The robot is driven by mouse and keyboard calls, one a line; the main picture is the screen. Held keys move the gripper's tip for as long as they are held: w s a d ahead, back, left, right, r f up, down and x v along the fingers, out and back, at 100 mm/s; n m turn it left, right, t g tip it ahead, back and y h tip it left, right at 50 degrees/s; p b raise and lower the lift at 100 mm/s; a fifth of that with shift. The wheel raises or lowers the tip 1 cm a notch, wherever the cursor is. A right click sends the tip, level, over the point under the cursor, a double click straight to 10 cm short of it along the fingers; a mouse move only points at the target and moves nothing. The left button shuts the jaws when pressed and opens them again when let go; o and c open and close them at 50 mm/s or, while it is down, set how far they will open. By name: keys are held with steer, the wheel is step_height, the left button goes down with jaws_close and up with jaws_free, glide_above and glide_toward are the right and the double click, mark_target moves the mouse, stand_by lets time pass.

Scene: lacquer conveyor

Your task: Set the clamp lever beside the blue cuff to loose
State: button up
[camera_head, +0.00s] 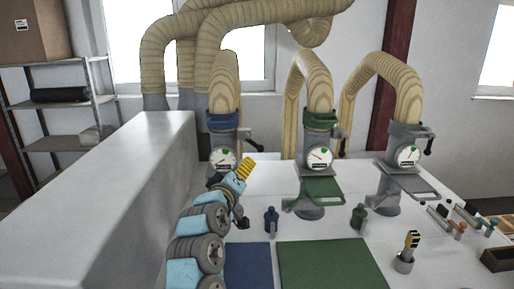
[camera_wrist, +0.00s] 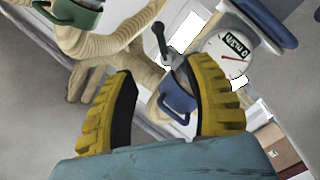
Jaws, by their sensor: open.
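The blue cuff (camera_head: 224,122) sits around the left standpipe, below a ribbed tan hose. The clamp lever (camera_head: 256,145) sticks out to its right, with its dark handle angled down. In the wrist view the lever (camera_wrist: 161,42) shows just beyond the fingertips, beside the gauge, and the blue cuff (camera_wrist: 178,104) shows between the fingers. My gripper (camera_head: 248,165), with yellow ribbed fingers, is below the lever in the head view. In the wrist view my gripper (camera_wrist: 158,68) is open and empty. The fingers appear apart from the lever; the exact gap cannot be told.
Left gauge (camera_head: 223,159) is close beside my gripper. A green cuff (camera_head: 320,122) and another lever-fitted standpipe (camera_head: 404,135) stand to the right. A large grey box surface (camera_head: 120,190) lies left.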

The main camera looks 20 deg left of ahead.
steer(key=w, duration=0.2)
steer(key=p, duration=0.3)
glide_toward(257, 148)
steer(key=shift+w, duration=1.9)
steer(key=shift+w+a, duration=0.1)
steer(key=shift+w, duration=0.85)
steer(key=shift+w+a, duration=0.15)
steer(key=shift+w, duration=0.85)
steer(key=shift+w+d, duration=0.15)
steer(key=shift+w, duration=0.7)
steer(key=shift+w+f, duration=0.1)
steer(key=shift+w, duration=0.4)
steer(key=shift+w+a, duration=0.15)
steer(key=shift+a, duration=0.1)
jaws_close()
